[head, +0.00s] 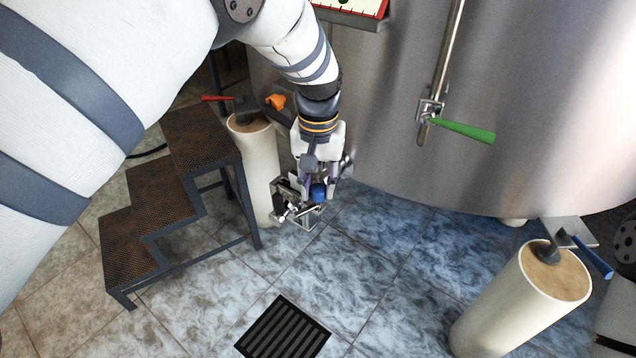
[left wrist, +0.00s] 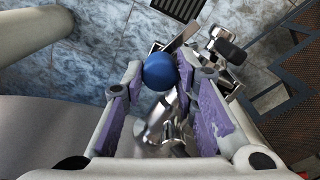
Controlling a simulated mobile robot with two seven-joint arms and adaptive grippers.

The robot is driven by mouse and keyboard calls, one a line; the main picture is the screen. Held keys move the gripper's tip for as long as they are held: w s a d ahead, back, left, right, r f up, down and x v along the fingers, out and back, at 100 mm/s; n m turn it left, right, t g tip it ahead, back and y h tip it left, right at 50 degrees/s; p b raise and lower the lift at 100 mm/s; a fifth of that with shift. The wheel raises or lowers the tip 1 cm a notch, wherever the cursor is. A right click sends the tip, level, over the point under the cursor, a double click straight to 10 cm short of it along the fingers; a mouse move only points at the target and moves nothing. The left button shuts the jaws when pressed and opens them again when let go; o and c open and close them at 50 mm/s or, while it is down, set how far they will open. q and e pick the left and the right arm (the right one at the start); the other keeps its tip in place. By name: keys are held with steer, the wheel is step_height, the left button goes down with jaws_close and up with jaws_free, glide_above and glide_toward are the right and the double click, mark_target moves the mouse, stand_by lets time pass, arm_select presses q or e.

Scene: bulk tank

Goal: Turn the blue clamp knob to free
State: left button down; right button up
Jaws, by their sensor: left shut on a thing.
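The blue clamp knob (head: 318,192) is a small round blue piece low in front of the steel tank. My left gripper (head: 319,187) reaches down from above, with its fingers around the knob. In the left wrist view the blue knob (left wrist: 160,71) is between the purple-padded fingertips of my left gripper (left wrist: 158,70), which is shut on it. A metal clamp and fitting (head: 296,212) sit just below and left of the knob. The fingers hide part of the clamp, and its exact setting is not clear.
Rusty steps (head: 160,195) stand left of my gripper. A cream post (head: 258,165) is close behind it; another post (head: 520,305) stands at right. The tank wall (head: 385,130) carries a green-handled valve (head: 460,130). A drain grate (head: 283,328) lies in the open tiled floor.

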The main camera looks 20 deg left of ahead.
mark_target(318, 188)
arm_select(q)
steer(key=shift+n, duration=1.8)
steer(key=shift+f, duration=0.1)
steer(key=c, duration=1.3)
jaws_free()
step_height(318, 188, up, 12)
steer(key=shift+r, duration=0.1)
